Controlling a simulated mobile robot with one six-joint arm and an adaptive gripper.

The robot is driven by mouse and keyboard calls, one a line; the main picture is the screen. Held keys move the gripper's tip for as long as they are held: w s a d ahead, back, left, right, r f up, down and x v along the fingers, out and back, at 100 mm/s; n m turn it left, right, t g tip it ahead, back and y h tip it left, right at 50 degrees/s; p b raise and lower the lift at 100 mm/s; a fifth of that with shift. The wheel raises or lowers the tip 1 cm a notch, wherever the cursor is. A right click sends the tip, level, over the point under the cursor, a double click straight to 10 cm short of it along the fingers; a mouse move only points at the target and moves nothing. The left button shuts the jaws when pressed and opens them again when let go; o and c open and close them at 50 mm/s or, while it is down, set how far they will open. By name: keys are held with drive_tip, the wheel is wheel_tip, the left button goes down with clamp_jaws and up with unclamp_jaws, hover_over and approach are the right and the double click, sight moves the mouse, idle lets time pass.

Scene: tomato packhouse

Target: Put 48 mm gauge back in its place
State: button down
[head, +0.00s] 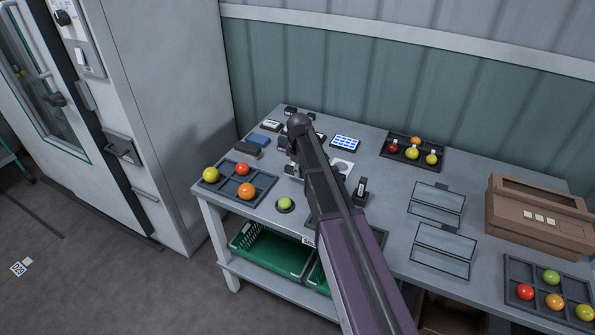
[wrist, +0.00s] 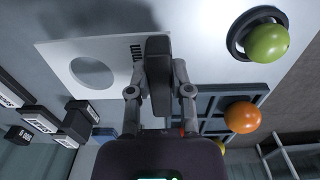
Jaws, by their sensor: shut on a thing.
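My gripper (wrist: 160,92) is shut on the dark handle of what looks like the 48 mm gauge (wrist: 116,52), a pale plate with a round hole. In the head view the gauge plate (head: 345,165) shows just right of my arm, which hides most of the gripper. I cannot tell whether the plate touches the table. Dark blocks with white labels (wrist: 40,118) stand beyond it, also at the table's far left (head: 272,125). Their labels are too small to read surely.
A green tomato (head: 284,204) sits on a dark ring near the front edge, beside a tray (head: 262,183) of tomatoes. A blue block (head: 264,140), a blue-and-white panel (head: 345,142) and a dark upright piece (head: 360,189) stand nearby. Another tomato tray (head: 393,162) lies at the back.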

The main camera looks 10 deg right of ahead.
drive_tip(key=shift+f+b, duration=1.15)
drive_tip(key=shift+f, duration=0.25)
drive_tip(key=shift+f+b, duration=0.45)
drive_tip(key=shift+c, duration=2.3)
unclamp_jaws()
drive_tip(key=c, duration=0.3)
drive_tip(key=shift+s, duration=0.1)
drive_tip(key=shift+r, duration=0.1)
drive_tip(key=shift+r+p, duration=3.45)
drive_tip(key=shift+p, duration=0.1)
drive_tip(key=shift+s, duration=0.1)
